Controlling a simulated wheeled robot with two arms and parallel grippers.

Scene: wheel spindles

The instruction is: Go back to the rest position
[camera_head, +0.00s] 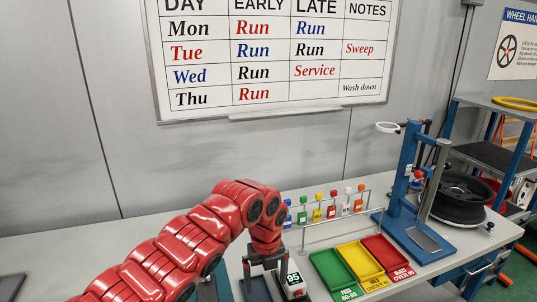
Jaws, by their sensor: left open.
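My left gripper (266,284) hangs at the end of my red left arm, which comes in from the lower left and bends downward over the table. Its dark fingers point down and are open. A small white and red device (293,284) with a display reading 95 is right beside the fingers; I cannot tell whether they touch. A dark blue tray (256,292) lies low in the picture, partly hidden by the gripper. My right gripper is not in view.
Green (333,272), yellow (360,262) and red (387,256) trays lie right of the gripper. Behind them stands a rail (333,228) with several coloured items. A blue stand (405,190) and black wheel (461,197) are at right. The table's left part (60,255) looks mostly clear.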

